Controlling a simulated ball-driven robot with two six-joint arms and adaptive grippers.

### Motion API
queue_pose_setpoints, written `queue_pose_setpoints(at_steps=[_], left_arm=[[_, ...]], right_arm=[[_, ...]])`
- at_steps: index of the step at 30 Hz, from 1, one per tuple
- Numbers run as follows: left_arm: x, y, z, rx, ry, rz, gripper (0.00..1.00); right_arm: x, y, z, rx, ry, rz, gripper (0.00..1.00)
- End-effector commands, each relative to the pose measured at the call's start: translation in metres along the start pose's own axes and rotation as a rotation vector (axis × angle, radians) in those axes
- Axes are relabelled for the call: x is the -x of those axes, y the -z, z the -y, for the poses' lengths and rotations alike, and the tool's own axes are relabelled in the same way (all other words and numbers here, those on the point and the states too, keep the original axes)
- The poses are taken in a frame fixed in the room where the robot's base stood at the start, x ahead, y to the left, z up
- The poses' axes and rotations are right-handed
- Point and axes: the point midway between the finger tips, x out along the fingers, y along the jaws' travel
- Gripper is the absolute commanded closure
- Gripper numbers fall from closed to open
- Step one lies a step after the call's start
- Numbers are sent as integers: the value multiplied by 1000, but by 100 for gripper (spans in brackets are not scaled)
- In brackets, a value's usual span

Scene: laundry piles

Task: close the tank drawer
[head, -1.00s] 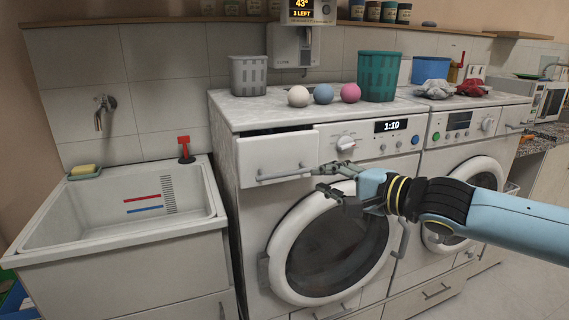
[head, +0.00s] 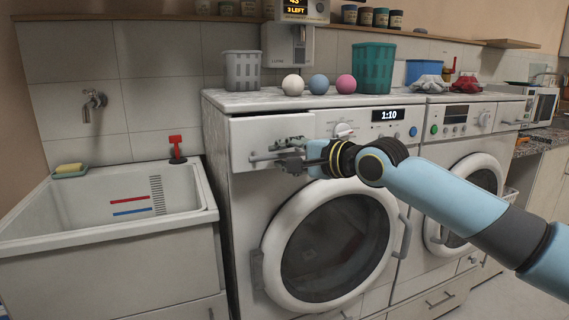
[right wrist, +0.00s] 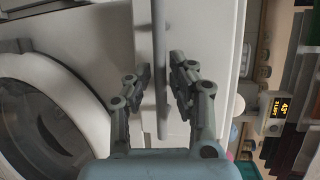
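The tank drawer (head: 243,138) is at the top left of the left washing machine's front. My right gripper (head: 290,153) is at this handle, in front of the drawer. In the right wrist view, the handle bar (right wrist: 160,110) passes between the parted fingers of my right gripper (right wrist: 160,72), with a narrow space beside it. My left gripper is not in view.
The round door (head: 325,240) of the left machine is below my arm. A sink (head: 110,230) stands to the left. Grey basket (head: 242,70), several balls and teal basket (head: 374,68) rest on top. A second machine (head: 475,118) stands to the right.

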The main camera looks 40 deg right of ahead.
Motion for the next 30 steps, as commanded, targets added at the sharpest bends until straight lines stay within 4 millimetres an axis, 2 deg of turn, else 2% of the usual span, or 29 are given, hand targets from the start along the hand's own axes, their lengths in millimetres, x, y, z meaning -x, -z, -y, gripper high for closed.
queue_pose_setpoints(at_steps=[8,12,13,26,30], left_arm=[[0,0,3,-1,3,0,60],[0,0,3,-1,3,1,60],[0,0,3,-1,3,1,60],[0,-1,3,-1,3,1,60],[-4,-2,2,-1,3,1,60]], right_arm=[[-1,0,0,0,-1,0,80],[-1,0,0,0,-1,0,99],[-1,0,0,0,-1,0,100],[-1,1,-1,1,-3,-1,100],[-14,8,1,-1,-3,-6,100]])
